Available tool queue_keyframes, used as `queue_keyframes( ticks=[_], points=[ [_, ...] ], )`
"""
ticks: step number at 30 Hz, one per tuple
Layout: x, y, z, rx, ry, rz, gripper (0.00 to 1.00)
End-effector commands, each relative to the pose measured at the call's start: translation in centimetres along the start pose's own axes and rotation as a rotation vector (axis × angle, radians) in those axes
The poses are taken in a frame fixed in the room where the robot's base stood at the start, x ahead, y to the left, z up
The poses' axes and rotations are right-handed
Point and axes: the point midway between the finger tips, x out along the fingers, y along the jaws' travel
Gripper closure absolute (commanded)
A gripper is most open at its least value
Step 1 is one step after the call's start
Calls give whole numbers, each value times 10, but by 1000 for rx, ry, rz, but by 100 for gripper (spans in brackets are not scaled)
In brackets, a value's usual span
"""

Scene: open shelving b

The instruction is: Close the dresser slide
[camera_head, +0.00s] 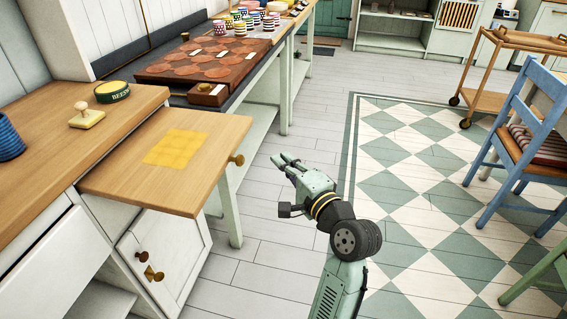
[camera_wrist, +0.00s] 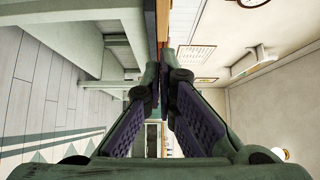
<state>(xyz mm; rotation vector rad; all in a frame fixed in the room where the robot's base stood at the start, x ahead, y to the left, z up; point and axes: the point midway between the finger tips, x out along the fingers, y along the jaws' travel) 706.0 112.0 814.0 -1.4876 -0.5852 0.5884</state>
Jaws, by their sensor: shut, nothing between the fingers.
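The dresser slide (camera_head: 125,178) is a flat wooden board pulled out from under the dresser's wooden top (camera_head: 38,125) in the head view. A yellow cloth or sheet (camera_head: 176,147) lies flat on it. A small brass knob (camera_head: 237,160) sits on its outer right edge. My gripper (camera_head: 281,160) is shut and empty, to the right of the knob and apart from it, with its fingers pointing up and left. In the wrist view my gripper (camera_wrist: 164,78) fills the middle; I cannot make out the slide there.
A round tin (camera_head: 112,92), a butter-like block with a knob (camera_head: 86,116) and a blue ribbed pot (camera_head: 8,138) stand on the dresser top. A counter with a brown game board (camera_head: 205,62) lies behind. A blue chair (camera_head: 520,145) stands right. Floor around my arm is clear.

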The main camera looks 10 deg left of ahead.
Motion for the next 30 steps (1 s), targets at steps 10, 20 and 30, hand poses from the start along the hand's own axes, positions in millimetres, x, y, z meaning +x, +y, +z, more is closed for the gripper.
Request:
queue_keyframes(
  ticks=[10, 20, 30],
  points=[
    [72, -2, 9, -1, -5, 1, 100],
    [91, -1, 29, -2, -1, -1, 100],
    [92, 0, 29, -2, 0, -1, 100]
  ],
)
